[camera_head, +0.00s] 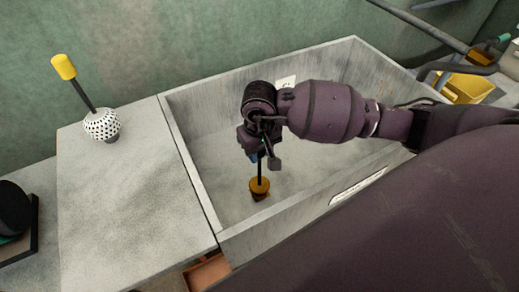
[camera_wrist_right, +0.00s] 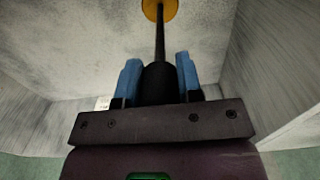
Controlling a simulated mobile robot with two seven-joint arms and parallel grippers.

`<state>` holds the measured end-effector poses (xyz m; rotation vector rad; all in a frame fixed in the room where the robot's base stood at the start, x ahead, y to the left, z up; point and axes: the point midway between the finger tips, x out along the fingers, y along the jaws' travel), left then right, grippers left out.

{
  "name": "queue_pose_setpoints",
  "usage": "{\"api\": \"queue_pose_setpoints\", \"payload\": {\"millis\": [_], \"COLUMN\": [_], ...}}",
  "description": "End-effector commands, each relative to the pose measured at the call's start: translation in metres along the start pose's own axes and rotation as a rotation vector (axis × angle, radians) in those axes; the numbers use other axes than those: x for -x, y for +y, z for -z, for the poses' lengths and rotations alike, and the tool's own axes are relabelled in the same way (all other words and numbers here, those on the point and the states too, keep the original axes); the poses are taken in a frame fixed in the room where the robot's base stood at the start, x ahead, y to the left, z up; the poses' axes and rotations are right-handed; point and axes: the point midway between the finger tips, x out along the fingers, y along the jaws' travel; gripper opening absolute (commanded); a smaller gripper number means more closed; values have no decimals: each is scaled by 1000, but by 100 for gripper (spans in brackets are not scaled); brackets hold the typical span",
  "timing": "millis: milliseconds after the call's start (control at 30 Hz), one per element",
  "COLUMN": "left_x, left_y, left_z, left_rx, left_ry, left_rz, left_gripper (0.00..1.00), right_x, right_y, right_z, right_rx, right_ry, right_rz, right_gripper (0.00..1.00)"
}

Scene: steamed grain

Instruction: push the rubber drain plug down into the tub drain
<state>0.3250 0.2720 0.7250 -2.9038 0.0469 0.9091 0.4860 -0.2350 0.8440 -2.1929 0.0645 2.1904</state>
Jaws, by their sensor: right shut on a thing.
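The drain plug appears as an amber disc (camera_head: 259,184) on a thin black stem inside the grey tub (camera_head: 188,170). My right gripper (camera_head: 262,152) is above it, shut on the dark grip at the upper end of the stem. In the right wrist view, the blue fingers (camera_wrist_right: 158,80) sit either side of this black grip, with the amber disc (camera_wrist_right: 160,9) at the far end. The disc is low, near the tub floor, with a darker brown patch just under it. I cannot tell whether it touches the floor. No drain opening is clearly visible. My left gripper is out of view.
The tub walls surround my right gripper. A grey counter (camera_head: 130,205) on the left holds a dotted white pot (camera_head: 102,124) with a yellow-ended stick (camera_head: 64,67). A yellow bin (camera_head: 466,88) stands beyond the tub on the right. The tub floor around the disc looks clear.

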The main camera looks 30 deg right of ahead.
Motion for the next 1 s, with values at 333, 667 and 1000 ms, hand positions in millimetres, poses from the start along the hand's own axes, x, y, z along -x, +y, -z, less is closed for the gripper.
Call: {"api": "queue_pose_setpoints", "payload": {"millis": [333, 667, 1000], "left_x": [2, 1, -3], "left_y": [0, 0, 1], "left_z": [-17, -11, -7], "left_rx": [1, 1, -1], "left_ry": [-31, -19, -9], "left_rz": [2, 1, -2], "left_gripper": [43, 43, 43], "right_x": [-4, -3, -6], "right_y": [0, 0, 0], "right_z": [0, 0, 0], "right_rx": [1, 0, 0], "right_ry": [0, 1, 0], "right_rz": [0, 0, 0], "right_gripper": [0, 0, 0]}}
